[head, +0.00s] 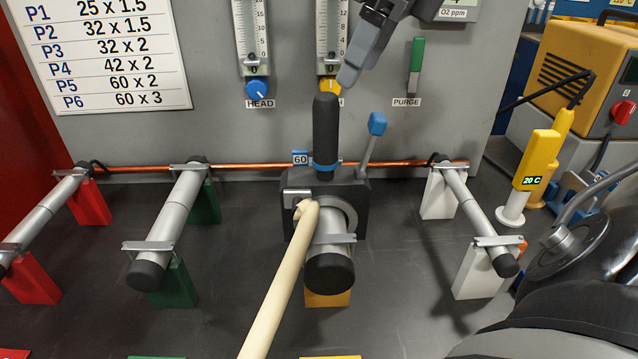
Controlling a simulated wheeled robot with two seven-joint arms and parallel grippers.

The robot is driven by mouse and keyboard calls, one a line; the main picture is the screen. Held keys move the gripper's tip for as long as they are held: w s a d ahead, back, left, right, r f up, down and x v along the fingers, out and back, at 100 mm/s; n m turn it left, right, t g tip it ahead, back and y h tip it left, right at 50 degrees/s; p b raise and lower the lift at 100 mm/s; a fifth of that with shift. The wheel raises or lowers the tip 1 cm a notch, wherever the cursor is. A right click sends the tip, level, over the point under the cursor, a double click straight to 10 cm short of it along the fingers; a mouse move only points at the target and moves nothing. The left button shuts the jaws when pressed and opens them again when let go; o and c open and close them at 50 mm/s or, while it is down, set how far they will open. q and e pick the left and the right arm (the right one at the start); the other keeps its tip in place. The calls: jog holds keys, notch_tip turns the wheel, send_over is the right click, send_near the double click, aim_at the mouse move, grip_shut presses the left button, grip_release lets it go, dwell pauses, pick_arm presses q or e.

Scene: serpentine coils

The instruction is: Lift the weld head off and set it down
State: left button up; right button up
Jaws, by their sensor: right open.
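The weld head (290,185) is a dark block with a 60 tag and an upright black handle with a blue ring at its base. It sits on a grey tube with a black end cap, on a yellow stand (328,299). A blue-tipped lever (372,142) sticks up at its right. A beige hose (277,292) runs from its front toward the bottom edge. My right gripper (352,72) is open and empty, with its fingertips above and slightly right of the handle top in the picture. My left gripper is not in view.
Capped tubes rest on red (32,278), green (171,284) and white stands (481,279). A copper pipe (243,167) runs along the back panel. A yellow 20 C meter (536,160) stands at right. Dark bench (405,300) is bare between the yellow and white stands.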

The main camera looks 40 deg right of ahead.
aim_at(324, 120)
jog(key=shift+w+p+x, duration=0.15)
jog(key=shift+p+x, duration=0.1)
jog(key=shift+x, duration=2.45)
jog(key=shift+w+p+x, duration=0.15)
jog(key=shift+p+x, duration=0.1)
jog(key=shift+x, duration=2.5)
jog(key=shift+a+r, duration=0.15)
jog(key=shift+r, duration=0.05)
grip_shut()
jog(key=shift+r, duration=0.25)
